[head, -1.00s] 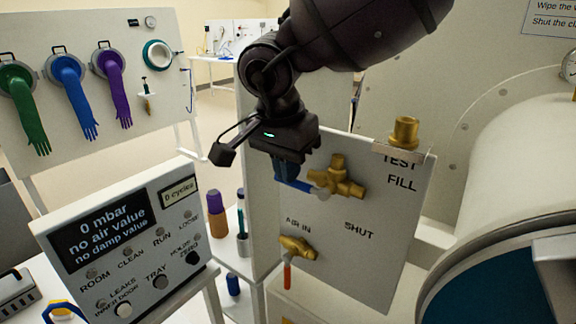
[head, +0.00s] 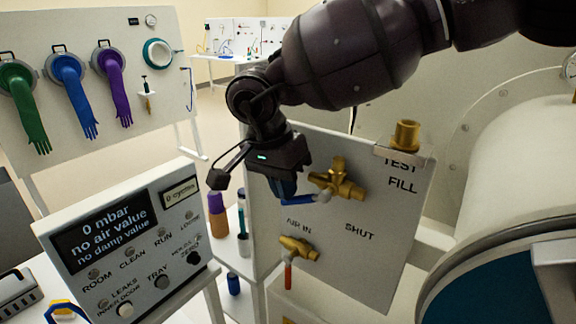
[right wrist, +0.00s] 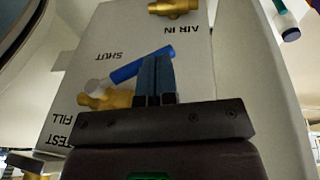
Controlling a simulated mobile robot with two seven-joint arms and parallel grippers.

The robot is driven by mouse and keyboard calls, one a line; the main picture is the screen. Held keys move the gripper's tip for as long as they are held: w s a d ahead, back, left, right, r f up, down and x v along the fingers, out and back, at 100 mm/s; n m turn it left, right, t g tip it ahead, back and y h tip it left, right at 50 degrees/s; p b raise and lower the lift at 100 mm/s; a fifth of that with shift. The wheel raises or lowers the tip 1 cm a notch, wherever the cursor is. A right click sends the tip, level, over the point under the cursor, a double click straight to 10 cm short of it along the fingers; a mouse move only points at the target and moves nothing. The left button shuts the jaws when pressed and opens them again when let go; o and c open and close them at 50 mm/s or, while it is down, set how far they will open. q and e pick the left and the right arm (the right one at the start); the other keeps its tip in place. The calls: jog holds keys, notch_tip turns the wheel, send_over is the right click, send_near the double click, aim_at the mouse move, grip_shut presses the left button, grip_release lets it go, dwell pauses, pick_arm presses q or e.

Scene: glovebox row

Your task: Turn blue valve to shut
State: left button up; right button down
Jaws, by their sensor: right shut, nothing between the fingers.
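The blue valve is a brass body (head: 340,182) on the white panel with a blue lever (head: 301,200). The lever points left and slightly down from its pale hub. The word SHUT (head: 361,227) is printed below and right of the valve. My right gripper (head: 284,192) is shut and empty, its fingertips at the upper side of the lever's outer end. In the right wrist view, the shut fingers (right wrist: 156,72) overlap the blue lever (right wrist: 128,70) and hide part of it. Contact looks likely but is not certain. My left gripper is not in view.
A second brass valve (head: 297,247) with an orange lever sits below, by AIR IN. A brass fitting (head: 405,135) stands on the panel's top edge. A control box (head: 120,245) is at the left. A large round chamber (head: 500,190) fills the right.

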jog(key=shift+s+d+f+g+h, duration=0.15)
jog(key=shift+f+g+h, duration=0.1)
jog(key=shift+f, duration=0.2)
jog(key=shift+s+d+f+g+h, duration=0.15)
jog(key=shift+f+h, duration=0.1)
jog(key=shift+f, duration=0.2)
jog(key=h, duration=0.1)
jog(key=f+g, duration=0.1)
jog(key=d+f+h, duration=0.1)
jog(key=shift+s+f+g+h+p, duration=0.2)
jog(key=shift+s+g+h+p, duration=0.1)
jog(key=shift+g+p, duration=0.1)
